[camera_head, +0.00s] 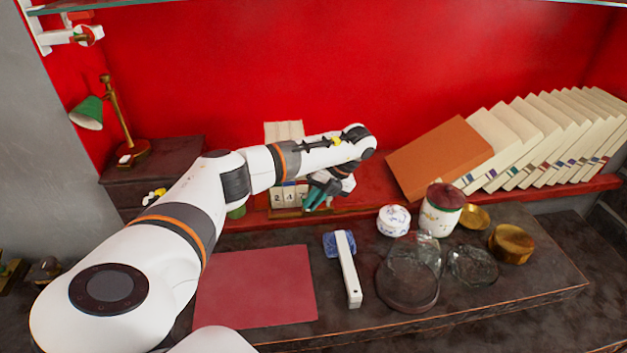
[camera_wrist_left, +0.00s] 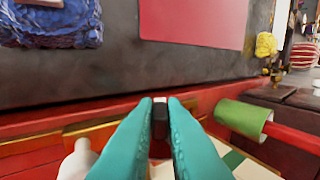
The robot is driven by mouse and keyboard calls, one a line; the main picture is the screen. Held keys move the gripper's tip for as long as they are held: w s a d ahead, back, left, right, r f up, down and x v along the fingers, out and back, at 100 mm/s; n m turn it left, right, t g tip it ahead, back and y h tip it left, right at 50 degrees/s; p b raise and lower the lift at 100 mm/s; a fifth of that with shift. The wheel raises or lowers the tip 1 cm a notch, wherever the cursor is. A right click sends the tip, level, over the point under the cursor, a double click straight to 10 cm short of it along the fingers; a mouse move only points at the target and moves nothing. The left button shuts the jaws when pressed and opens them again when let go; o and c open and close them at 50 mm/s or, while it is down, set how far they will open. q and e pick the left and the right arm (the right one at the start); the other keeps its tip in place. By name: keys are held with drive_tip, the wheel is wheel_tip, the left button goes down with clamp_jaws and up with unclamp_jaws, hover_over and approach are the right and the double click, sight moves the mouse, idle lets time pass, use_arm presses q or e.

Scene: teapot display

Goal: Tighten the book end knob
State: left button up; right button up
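My left arm reaches across the desk from the left. Its gripper (camera_head: 318,195) has teal fingers, pointing down beside a small block calendar (camera_head: 287,196) at the red shelf. In the left wrist view the teal fingers (camera_wrist_left: 159,112) come close together at their tips. A small dark piece with a pale end (camera_wrist_left: 160,119) shows between the tips; I cannot tell whether they grip it or whether it is the knob. I cannot make out the book end or its knob for certain. Pale upright books (camera_head: 284,131) stand partly behind my arm. My right gripper is out of view.
A red mat (camera_head: 258,287), a white-handled blue brush (camera_head: 347,272), glass pieces (camera_head: 407,285), jars (camera_head: 440,210) and brass pots (camera_head: 511,244) occupy the desk. Leaning books (camera_head: 440,158) line the shelf at right. A green lamp (camera_head: 88,113) stands at left.

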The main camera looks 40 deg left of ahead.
use_arm(q)
drive_tip(key=o, duration=0.4)
drive_tip(key=shift+r, duration=0.1)
drive_tip(key=shift+w+d+r, duration=0.1)
drive_tip(key=shift+w+r, duration=0.05)
drive_tip(key=shift+r, duration=0.05)
drive_tip(key=p+v, duration=0.1)
drive_tip(key=v, duration=1)
drive_tip(key=shift+r, duration=0.2)
